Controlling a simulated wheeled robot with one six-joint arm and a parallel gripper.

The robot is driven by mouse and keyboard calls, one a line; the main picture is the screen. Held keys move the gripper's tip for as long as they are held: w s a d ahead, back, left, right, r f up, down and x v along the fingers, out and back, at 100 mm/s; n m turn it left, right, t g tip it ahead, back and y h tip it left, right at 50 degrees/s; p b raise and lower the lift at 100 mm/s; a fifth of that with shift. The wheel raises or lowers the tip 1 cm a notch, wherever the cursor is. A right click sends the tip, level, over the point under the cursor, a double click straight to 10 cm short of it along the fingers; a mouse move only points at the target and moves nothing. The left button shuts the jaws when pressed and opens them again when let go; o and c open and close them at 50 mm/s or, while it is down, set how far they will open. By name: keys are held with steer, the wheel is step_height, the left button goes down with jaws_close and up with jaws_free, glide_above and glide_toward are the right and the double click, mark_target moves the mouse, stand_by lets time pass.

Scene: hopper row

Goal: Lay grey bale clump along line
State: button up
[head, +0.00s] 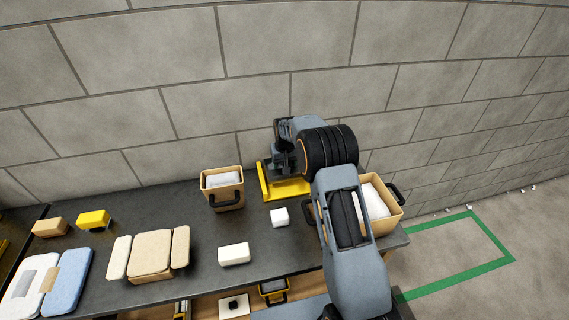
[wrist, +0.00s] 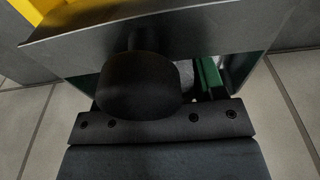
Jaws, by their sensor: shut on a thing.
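My gripper (head: 283,164) is over the back of the dark bench, near the wall. It is shut on a yellow tool (head: 290,188), which is low over the bench or touching it; I cannot tell which. In the wrist view a dark rounded handle (wrist: 140,85) sits at my gripper, with a broad grey plate (wrist: 190,32) beyond it. I cannot pick out a grey bale clump in either view. A green line (head: 493,236) forms an outline on the floor to the right of the bench.
A tan bin with pale contents (head: 222,178) stands left of the tool. Another bin (head: 390,220) stands right, partly behind my arm. White blocks (head: 234,254) (head: 280,217) and a tan padded piece (head: 151,252) lie on the bench. The floor inside the green outline is clear.

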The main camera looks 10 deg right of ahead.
steer(key=shift+f, duration=0.25)
steer(key=o, duration=1)
steer(key=shift+r, duration=0.1)
steer(key=shift+c, duration=0.2)
steer(key=shift+s+r+p, duration=0.2)
steer(key=shift+r+p, duration=0.65)
steer(key=shift+r, duration=0.65)
step_height(320, 180, up, 14)
steer(key=s+b, duration=0.1)
steer(key=shift+s+f, duration=0.15)
steer(key=shift+s, duration=0.15)
